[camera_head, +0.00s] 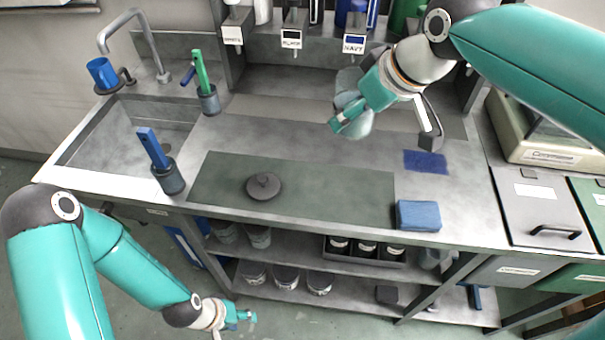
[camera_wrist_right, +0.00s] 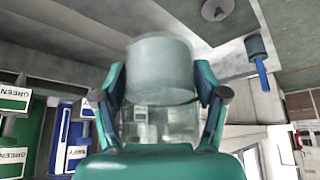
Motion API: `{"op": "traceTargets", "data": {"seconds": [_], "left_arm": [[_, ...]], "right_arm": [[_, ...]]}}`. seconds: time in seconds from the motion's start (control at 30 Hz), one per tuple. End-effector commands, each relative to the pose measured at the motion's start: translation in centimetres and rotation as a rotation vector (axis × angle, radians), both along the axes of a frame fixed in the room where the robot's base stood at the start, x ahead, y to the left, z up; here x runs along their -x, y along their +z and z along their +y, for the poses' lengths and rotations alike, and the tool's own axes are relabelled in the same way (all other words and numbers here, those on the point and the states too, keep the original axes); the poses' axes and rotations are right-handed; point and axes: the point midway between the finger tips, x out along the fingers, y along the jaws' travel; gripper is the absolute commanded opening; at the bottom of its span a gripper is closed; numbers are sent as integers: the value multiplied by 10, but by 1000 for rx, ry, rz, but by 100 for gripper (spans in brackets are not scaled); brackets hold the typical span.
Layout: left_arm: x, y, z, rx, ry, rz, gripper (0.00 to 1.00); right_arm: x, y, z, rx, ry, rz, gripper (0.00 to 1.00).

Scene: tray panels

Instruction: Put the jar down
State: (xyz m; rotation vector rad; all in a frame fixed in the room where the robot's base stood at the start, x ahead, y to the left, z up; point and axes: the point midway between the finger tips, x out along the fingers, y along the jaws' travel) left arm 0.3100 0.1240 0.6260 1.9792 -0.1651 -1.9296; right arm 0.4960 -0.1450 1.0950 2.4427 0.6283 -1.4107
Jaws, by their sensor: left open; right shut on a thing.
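My right gripper (camera_head: 348,112) is shut on a pale blue-grey, see-through jar (camera_head: 348,80) over the back middle of the counter. In the right wrist view the jar (camera_wrist_right: 160,68) sits between the two teal fingers of the gripper (camera_wrist_right: 160,92). The head view does not clearly show whether the jar touches the counter. A dark grey round lid with a knob (camera_head: 264,186) lies on the dark green mat (camera_head: 340,192). My left gripper (camera_head: 240,317) is open and empty, low in front of the bench.
A blue cloth (camera_head: 426,162) lies flat at the right, and a blue block (camera_head: 418,215) sits by the front edge. Two holders with upright tools (camera_head: 170,178) (camera_head: 209,100) stand near the sink (camera_head: 130,135). Labelled dispensers (camera_head: 292,38) line the back. Much of the mat is bare.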

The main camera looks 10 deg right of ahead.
Motion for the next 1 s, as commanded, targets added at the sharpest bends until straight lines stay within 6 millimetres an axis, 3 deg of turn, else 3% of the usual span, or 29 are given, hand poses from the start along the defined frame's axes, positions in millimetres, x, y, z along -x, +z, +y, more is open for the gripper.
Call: {"op": "traceTargets", "data": {"seconds": [0.17, 0.6, 1.0], "left_arm": [[0, -4, 0, 0, -1, 0, 47], [0, -13, 0, 0, -1, 0, 47], [0, -16, 0, 0, -1, 0, 47]], "right_arm": [[2, -25, -1, 1, -2, 3, 8], [1, -133, -2, 0, -4, 2, 8], [2, -172, -2, -1, -5, 2, 8]]}}
